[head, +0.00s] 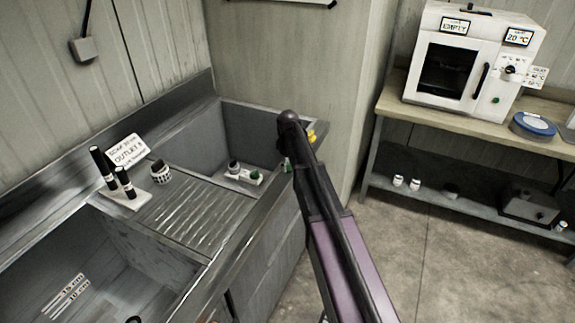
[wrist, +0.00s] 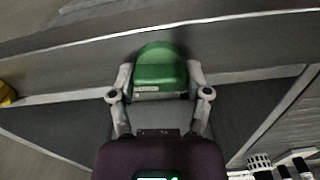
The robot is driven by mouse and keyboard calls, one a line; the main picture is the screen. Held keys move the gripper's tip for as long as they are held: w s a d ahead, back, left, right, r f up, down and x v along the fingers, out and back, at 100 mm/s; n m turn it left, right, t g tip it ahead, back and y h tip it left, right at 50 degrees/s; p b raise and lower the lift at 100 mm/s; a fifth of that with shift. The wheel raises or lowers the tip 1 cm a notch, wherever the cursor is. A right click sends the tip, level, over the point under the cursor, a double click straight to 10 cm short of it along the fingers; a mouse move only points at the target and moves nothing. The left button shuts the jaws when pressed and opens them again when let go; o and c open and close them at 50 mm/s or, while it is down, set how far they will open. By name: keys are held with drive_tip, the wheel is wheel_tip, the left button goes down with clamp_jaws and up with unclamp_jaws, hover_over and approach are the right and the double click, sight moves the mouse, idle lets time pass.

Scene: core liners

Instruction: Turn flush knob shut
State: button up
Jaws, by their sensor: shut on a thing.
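The green flush knob (wrist: 160,68) sits at the centre of the wrist view, round-topped, with a pale label on its lower edge. My gripper (wrist: 160,82) has one finger on each side of the knob and is shut on it. In the head view my arm reaches to the right end of the sink and hides most of the gripper. A small bit of green (head: 287,165) shows beside the arm there. How far the knob is turned cannot be told.
The metal sink's right basin (head: 235,130) holds small items. Black cylinders (head: 105,165) stand on the left of the ridged drainboard (head: 185,215). A yellow object (head: 311,136) is beside my arm. A bench with a white oven (head: 470,60) stands right; the floor between is clear.

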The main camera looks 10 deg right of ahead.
drive_tip(key=m, duration=0.4)
drive_tip(key=shift+m, duration=0.3)
drive_tip(key=m, duration=0.3)
drive_tip(key=shift+m, duration=0.3)
drive_tip(key=m, duration=0.4)
drive_tip(key=shift+m, duration=2.3)
drive_tip(key=o, duration=1.2)
drive_tip(key=shift+c, duration=0.2)
